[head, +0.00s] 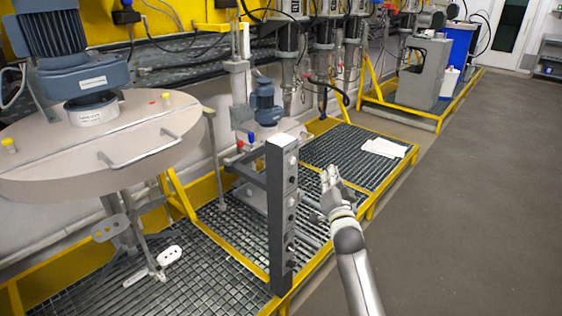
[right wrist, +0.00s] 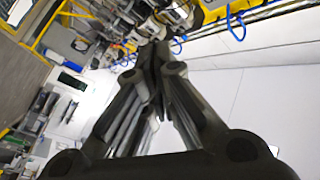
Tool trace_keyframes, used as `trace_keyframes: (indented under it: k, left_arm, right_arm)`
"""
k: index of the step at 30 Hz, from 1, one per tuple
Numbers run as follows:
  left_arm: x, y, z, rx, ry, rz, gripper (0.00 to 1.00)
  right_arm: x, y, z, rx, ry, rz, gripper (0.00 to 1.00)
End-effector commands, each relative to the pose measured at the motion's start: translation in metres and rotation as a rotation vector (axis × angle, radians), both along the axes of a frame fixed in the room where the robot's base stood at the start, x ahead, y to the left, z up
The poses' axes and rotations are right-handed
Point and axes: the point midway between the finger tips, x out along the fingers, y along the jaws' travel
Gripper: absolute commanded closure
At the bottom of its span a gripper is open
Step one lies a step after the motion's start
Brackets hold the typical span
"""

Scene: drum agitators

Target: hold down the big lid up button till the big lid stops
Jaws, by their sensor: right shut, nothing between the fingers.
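The big lid (head: 60,160) is a wide, round, beige disc with a handle and a blue motor on top. It is at the left of the head view, raised above the grating with a stirrer shaft below it. A grey control post (head: 278,225) stands upright at the centre, with a column of small round buttons on its right face. I cannot tell which one is the big lid up button. My right gripper (head: 328,173) is to the right of the post's upper part, apart from it in the picture. It is shut and empty; its closed fingers also show in the right wrist view (right wrist: 152,55). My left gripper is not in view.
A grey bracket sticks out left from the post, with red and blue knobs (head: 252,138) near it. A smaller blue motor (head: 265,104) stands behind. Yellow-edged grating (head: 225,255) lies below. White sheets (head: 384,148) lie on the farther grating. The floor (head: 460,200) at right is clear.

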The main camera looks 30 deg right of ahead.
Motion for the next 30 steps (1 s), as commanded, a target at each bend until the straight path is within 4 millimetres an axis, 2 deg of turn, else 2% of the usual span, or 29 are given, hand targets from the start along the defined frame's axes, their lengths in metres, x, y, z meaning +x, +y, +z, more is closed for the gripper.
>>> trace_keyframes:
  k: [14,20,30]
  left_arm:
    - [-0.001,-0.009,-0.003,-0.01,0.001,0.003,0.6]
    - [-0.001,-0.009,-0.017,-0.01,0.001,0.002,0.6]
    - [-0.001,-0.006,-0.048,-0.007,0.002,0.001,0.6]
  right_arm:
    - [0.002,0.0,0.003,0.001,-0.008,-0.001,1.0]
    - [0.021,0.007,0.0,0.003,-0.01,-0.002,1.0]
    - [0.064,0.025,0.0,0.004,-0.01,-0.001,1.0]
